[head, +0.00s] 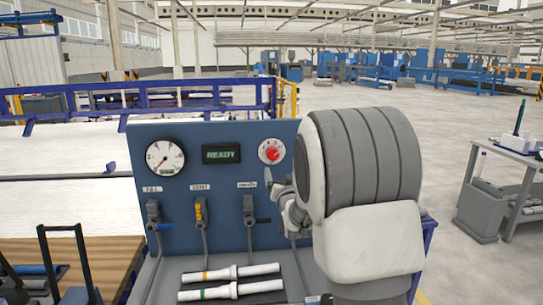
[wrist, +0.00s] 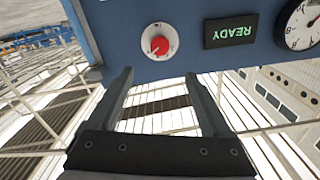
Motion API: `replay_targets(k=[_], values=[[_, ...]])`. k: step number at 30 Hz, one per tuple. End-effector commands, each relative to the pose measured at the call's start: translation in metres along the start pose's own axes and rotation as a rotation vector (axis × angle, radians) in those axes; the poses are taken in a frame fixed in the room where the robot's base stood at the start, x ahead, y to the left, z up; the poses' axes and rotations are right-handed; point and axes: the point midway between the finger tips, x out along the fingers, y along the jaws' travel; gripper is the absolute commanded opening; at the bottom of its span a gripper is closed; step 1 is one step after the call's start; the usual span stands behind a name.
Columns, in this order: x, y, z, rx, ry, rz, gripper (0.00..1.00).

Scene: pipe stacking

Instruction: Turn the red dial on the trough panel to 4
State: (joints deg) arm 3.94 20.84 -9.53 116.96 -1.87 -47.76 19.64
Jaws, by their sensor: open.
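The red dial (head: 272,152) sits on a white round plate at the upper right of the blue trough panel (head: 190,138). It also shows in the wrist view (wrist: 159,45), above and beyond the fingertips; its setting is too small to read. My gripper (wrist: 160,75) is open and empty, its two dark fingers apart, with the dial ahead of the gap and not touched. In the head view my arm hides the lower right of the panel, and the gripper (head: 274,182) shows only partly, just below the dial.
A READY display (head: 221,154) and a round gauge (head: 165,157) are left of the dial. Several valve levers, one of them yellow (head: 201,212), stand below. Two white pipes (head: 230,272) lie on the ledge. A grey cart (head: 505,170) stands at the right.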

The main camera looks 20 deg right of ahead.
Motion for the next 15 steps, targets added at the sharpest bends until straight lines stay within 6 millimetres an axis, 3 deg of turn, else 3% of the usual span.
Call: replay_targets(k=[15], values=[[0.082, 0.0, 0.0, -0.001, -0.002, 0.001, 0.83]])
